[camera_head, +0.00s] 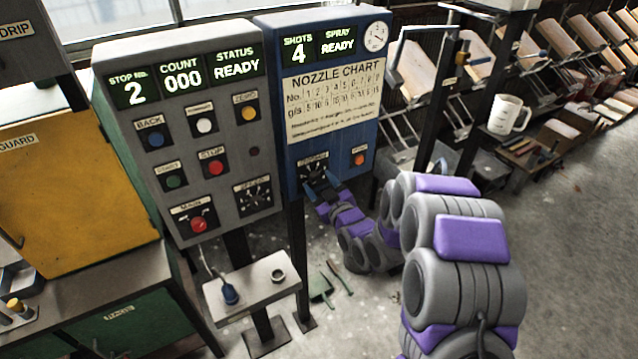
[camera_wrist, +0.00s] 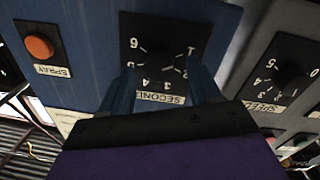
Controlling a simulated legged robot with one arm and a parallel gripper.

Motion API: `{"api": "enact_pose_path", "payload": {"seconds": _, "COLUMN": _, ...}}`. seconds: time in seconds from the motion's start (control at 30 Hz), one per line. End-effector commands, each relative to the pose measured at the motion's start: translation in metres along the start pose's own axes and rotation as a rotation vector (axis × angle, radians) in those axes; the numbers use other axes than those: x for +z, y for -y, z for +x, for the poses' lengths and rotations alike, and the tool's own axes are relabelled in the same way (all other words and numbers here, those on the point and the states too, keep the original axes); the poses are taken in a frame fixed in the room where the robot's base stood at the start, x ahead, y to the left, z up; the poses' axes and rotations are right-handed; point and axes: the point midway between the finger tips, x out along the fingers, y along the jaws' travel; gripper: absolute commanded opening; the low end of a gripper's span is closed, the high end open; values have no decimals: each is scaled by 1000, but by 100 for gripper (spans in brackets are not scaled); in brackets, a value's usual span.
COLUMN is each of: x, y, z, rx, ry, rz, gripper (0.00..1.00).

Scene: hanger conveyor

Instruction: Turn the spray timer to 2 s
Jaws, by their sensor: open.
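The spray timer dial, a black plate labelled SECONDS (camera_wrist: 155,38) with numbers up to 6, is on the blue panel in the wrist view. It also shows on the blue box's lower left in the head view (camera_head: 312,164). My gripper (camera_wrist: 164,80) is open, with one finger on each side of the dial's middle. It also shows in the head view (camera_head: 322,186), right in front of the dial. I cannot tell whether the fingers touch the knob. The pointer's setting cannot be read clearly.
An orange SPRAY button (camera_wrist: 40,47) sits beside the dial. The SPEED dial (camera_wrist: 288,76) is on the neighbouring grey box (camera_head: 180,110). The blue box (camera_head: 285,140) shows SHOTS 4 and SPRAY READY. A small shelf (camera_head: 250,297) stands below.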

Motion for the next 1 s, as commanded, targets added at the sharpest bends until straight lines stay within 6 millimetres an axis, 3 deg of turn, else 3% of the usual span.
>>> {"api": "enact_pose_path", "payload": {"seconds": 0.47, "x": 1, "y": 0, "z": 9, "rx": 0, "ry": 3, "rz": 1, "gripper": 62}}
{"api": "enact_pose_path", "payload": {"seconds": 1.0, "x": 1, "y": 0, "z": 10, "rx": 0, "ry": 2, "rz": 0, "gripper": 10}}
